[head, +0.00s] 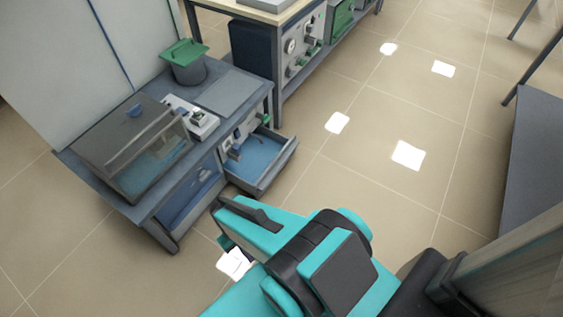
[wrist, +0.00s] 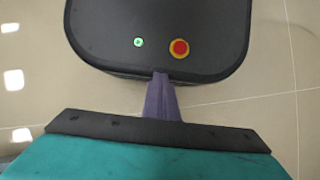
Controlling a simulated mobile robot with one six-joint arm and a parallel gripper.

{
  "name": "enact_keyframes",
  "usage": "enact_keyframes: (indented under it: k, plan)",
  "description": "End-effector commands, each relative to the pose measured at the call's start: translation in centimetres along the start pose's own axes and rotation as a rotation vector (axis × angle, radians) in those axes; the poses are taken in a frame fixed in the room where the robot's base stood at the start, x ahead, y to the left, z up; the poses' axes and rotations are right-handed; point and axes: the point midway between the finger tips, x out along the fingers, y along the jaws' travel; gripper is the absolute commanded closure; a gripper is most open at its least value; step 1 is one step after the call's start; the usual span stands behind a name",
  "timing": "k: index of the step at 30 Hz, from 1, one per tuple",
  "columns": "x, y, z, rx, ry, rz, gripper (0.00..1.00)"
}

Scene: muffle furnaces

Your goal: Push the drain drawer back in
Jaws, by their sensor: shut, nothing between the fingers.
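The drain drawer (head: 259,158) is pulled out of the front of the grey workbench in the head view. It is a shallow grey tray with a blue inside, below a small panel with fittings. My teal and black arm is in the foreground, in front of and below the drawer in the picture, with floor showing between them. In the wrist view my gripper (wrist: 161,82) has its narrow fingers together and empty, pointing at a dark rounded body. The drawer does not show in the wrist view. My fingertips are not clear in the head view.
The workbench carries a clear-lidded box (head: 135,150), a white device (head: 190,118) and a grey pot with a green lid (head: 188,68). Another bench with gauges (head: 295,48) stands behind. A grey table (head: 535,155) is at the right. The tiled floor between is clear.

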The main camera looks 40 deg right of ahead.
Motion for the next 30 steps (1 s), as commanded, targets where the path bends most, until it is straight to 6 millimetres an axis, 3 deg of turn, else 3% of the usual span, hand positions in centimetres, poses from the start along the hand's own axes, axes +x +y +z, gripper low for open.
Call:
enact_keyframes:
  k: [8, 16, 23, 30]
  plan:
    - [0.1, -3.2, -3.0, 0.022, 0.021, -0.134, 1.00]
    - [-0.7, -4.5, -10.1, 0.112, 0.097, -0.320, 1.00]
    - [-2.1, -2.4, -17.1, 0.219, 0.187, -0.477, 1.00]
    - [-4.1, 2.4, -23.8, 0.342, 0.294, -0.627, 1.00]
